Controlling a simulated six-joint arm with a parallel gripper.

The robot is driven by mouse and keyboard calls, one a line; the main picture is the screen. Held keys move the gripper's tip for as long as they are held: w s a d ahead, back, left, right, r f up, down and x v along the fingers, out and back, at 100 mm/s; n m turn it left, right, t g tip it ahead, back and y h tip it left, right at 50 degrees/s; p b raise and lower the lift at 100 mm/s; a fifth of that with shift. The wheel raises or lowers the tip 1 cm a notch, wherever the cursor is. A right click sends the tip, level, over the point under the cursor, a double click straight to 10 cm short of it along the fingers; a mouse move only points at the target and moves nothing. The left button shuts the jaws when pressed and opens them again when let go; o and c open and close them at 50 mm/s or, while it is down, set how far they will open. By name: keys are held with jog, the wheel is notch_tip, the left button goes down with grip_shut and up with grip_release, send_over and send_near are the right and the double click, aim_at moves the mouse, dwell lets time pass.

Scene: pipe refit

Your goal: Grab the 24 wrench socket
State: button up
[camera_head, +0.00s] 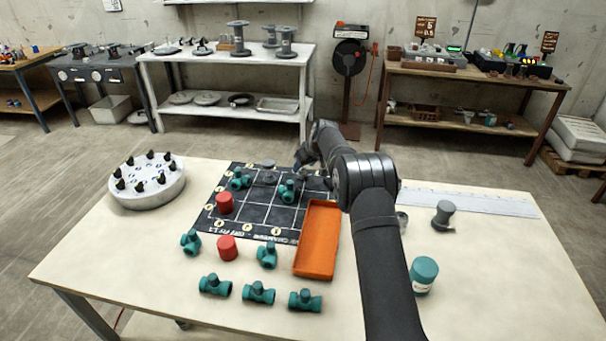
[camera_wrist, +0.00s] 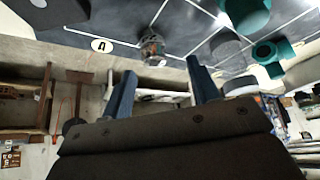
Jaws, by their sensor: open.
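I cannot read the number 24 on anything, so I cannot tell which thing is the 24 wrench socket. A round white holder (camera_head: 147,187) at the left of the table carries several dark upright pieces (camera_head: 161,178) around its top; their markings are too small to read. My gripper (camera_head: 301,160) is above the far part of the black grid mat (camera_head: 240,216), partly hidden by my arm. In the wrist view my gripper (camera_wrist: 160,84) shows two blue fingers apart, with nothing held between them. A small shiny dark piece (camera_wrist: 152,47) is beyond the fingers.
Teal pipe fittings (camera_head: 259,293) and red cylinders (camera_head: 227,247) stand on and before the mat. An orange tray (camera_head: 318,240) lies to its right. A grey piece (camera_head: 443,215), a teal-topped jar (camera_head: 423,275) and a ruler (camera_head: 470,200) are right of my arm.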

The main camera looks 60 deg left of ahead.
aim_at(304, 170)
jog(key=shift+w+x, duration=0.15)
jog(key=shift+x, duration=1.25)
jog(key=shift+w+x, duration=0.2)
jog(key=shift+x, duration=1.15)
jog(key=shift+d+f, duration=0.1)
jog(key=shift+d, duration=0.1)
jog(key=c, duration=1.1)
